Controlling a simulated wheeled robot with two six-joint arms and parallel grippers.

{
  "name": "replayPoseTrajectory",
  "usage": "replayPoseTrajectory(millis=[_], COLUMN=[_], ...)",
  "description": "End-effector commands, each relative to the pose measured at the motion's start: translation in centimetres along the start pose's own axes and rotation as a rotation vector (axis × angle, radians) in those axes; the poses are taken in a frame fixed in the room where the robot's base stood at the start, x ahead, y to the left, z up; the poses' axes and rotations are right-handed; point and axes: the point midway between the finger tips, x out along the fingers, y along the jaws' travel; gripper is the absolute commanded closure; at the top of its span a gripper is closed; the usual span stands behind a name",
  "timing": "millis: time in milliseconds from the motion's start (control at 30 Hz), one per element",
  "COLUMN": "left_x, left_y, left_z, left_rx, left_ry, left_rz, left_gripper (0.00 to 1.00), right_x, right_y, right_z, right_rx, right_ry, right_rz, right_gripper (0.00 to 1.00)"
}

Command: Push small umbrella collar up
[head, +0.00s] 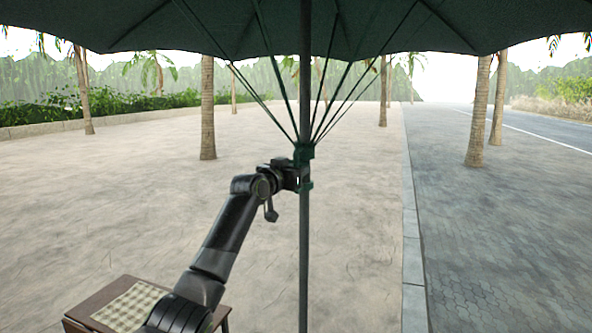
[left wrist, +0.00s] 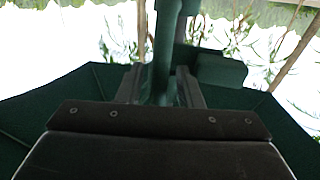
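The dark green umbrella (head: 345,30) is spread open overhead on an upright dark pole (head: 304,255). The small green collar (head: 304,153) sits around the pole under the canopy, and thin ribs fan upward from it. A lower green rim of it shows just below my left gripper (head: 299,176). My left gripper reaches in from the left at collar height. In the left wrist view its two fingers (left wrist: 160,84) lie on both sides of the green collar (left wrist: 161,72) and appear closed on it; the exact contact is partly hidden. My right gripper is not in view.
A small wooden table (head: 95,303) with a checked cloth (head: 130,305) stands at the lower left, partly behind my left arm. Palm trunks (head: 207,110) stand farther back. Open sand surrounds the pole, with a kerb (head: 411,220) and paving to the right.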

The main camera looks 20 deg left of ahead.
Motion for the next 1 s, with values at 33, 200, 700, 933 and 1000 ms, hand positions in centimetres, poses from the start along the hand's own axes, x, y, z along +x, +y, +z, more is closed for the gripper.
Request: replayPoseTrajectory(millis=[33, 200, 700, 933, 1000], left_x=[0.0, -0.2, -5.6, -9.2, -10.5], left_y=[0.0, 0.0, 0.0, -0.1, -0.1], left_z=[0.0, 0.0, 0.3, 0.3, 0.3], left_rx=[0.0, 0.0, 0.004, 0.004, 0.004], left_ry=[0.001, 0.001, 0.003, 0.004, 0.004], left_rz=[0.0, 0.0, 0.0, -0.001, -0.002], left_gripper=[0.67, 0.67, 0.67, 0.67, 0.67], right_x=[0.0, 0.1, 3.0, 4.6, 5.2], right_y=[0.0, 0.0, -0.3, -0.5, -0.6], right_z=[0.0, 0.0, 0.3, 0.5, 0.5], right_rx=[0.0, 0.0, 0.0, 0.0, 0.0], right_ry=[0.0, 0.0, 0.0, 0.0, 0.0], right_rz=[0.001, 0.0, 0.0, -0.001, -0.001], right_gripper=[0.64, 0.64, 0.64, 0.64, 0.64])
